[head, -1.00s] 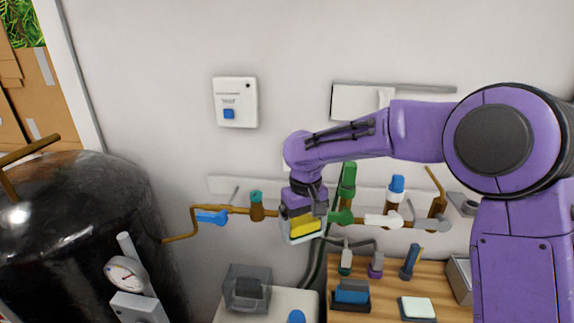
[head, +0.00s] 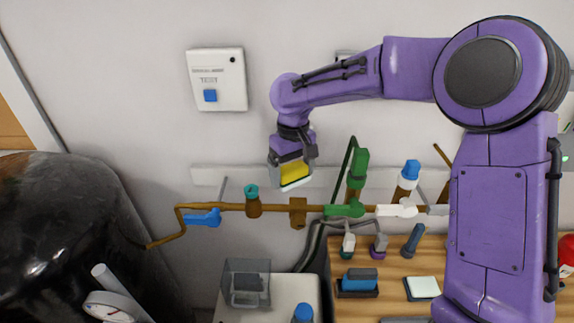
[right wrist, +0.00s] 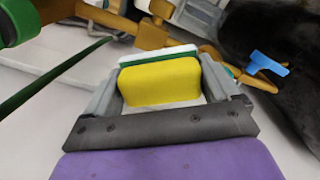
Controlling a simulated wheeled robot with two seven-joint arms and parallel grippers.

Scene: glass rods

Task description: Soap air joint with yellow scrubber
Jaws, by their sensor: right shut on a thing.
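My right gripper (head: 292,176) is shut on the yellow scrubber (head: 294,172). In the right wrist view the scrubber (right wrist: 160,82) sits between the two grey fingers, with a green and white layer on its far side. In the head view the gripper is just above a brass pipe joint (head: 298,212), which I take to be the air joint. A gap shows between scrubber and joint. The joint also shows beyond the scrubber in the right wrist view (right wrist: 152,33). Whether soap is on it, I cannot tell. My left gripper is out of view.
A black tank (head: 70,230) stands left. Below are a white stand with a clear box (head: 246,284) and a wooden bench (head: 405,260) with small items.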

